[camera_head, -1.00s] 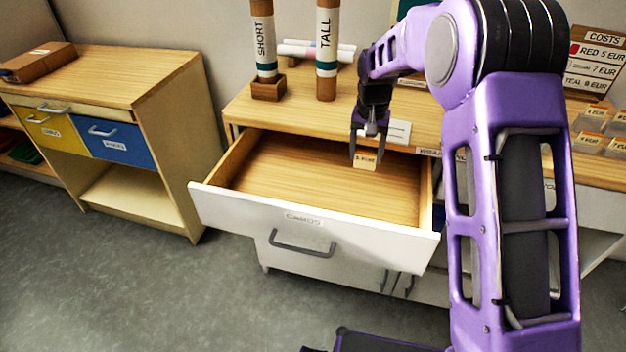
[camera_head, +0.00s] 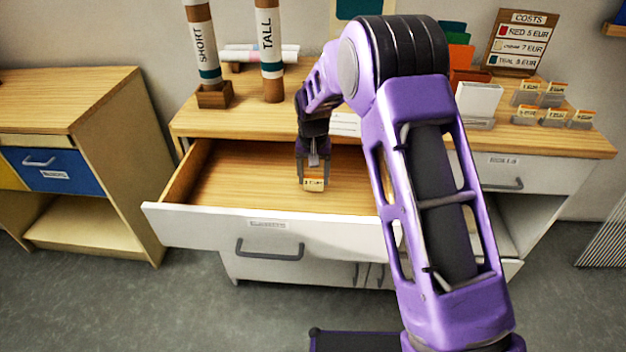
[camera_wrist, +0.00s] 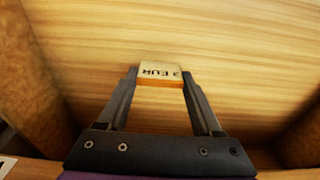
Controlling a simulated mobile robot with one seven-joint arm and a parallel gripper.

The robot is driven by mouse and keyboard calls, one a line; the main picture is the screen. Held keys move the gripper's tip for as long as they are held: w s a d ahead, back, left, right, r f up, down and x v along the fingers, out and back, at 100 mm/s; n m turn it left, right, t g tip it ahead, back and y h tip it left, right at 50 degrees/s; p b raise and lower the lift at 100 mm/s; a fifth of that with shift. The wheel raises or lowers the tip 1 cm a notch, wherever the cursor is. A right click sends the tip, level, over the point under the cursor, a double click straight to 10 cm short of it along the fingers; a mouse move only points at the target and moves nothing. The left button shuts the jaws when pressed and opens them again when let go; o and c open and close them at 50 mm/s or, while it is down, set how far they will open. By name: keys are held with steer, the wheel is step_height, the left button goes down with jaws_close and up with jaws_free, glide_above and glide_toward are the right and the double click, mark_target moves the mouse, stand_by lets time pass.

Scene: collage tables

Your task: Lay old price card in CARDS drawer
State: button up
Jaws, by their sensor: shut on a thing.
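The old price card (camera_head: 313,184) is a small cream card with an orange edge and EUR lettering. My gripper (camera_head: 312,178) is shut on it and holds it inside the open CARDS drawer (camera_head: 265,238), low over the wooden bottom. In the wrist view the card (camera_wrist: 160,73) sits between the two fingertips (camera_wrist: 160,78), with the drawer bottom (camera_wrist: 230,50) behind it. I cannot tell whether the card touches the bottom. The drawer has a white front with a grey handle and a label, blurred now. No other card shows in the drawer.
Tubes marked SHORT (camera_head: 203,45) and TALL (camera_head: 269,45) stand on the desktop behind the drawer. Several price cards in holders (camera_head: 553,100) and a COSTS board (camera_head: 517,42) stand at the right. A cabinet with a blue drawer (camera_head: 55,172) is at the left.

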mark_target(313, 196)
steer(key=shift+f, duration=0.45)
steer(key=shift+f, duration=0.1)
steer(key=shift+f, duration=0.15)
steer(key=o, duration=1.3)
step_height(313, 196, up, 12)
steer(key=s+p, duration=0.1)
steer(key=shift+r+p, duration=0.25)
steer(key=shift+p, duration=0.05)
